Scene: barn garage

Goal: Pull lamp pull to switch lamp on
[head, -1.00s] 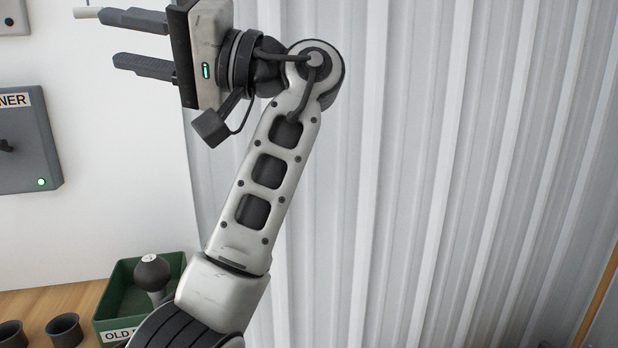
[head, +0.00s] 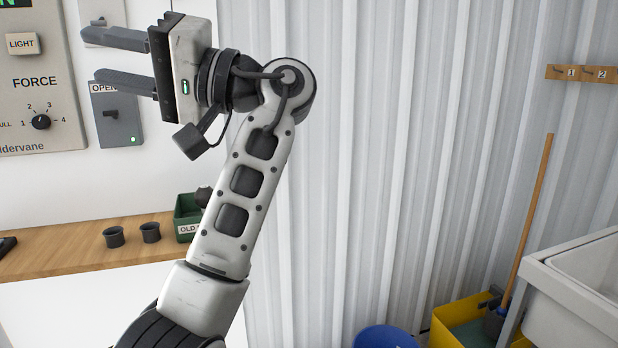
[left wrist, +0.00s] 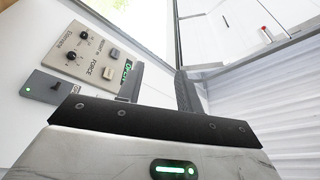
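My left gripper (head: 108,60) is raised in front of the white wall at the upper left of the head view, its fingers pointing left. The two dark fingers are apart with nothing between them. In the left wrist view the gripper (left wrist: 156,92) also shows spread fingers and an empty gap. I cannot make out a lamp or its pull for certain. A small red spot (left wrist: 264,29) shows on a pale background at the upper right of the wrist view; I cannot tell whether it is the pull. My right gripper is in neither view.
A control panel marked FORCE (head: 40,90) and a grey switch box (head: 117,118) are on the wall. A wooden worktop (head: 60,246) holds dark cups (head: 114,237) and a green bin (head: 184,228). A blue bucket (head: 385,338), yellow bucket (head: 462,320) and sink (head: 575,295) stand at right.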

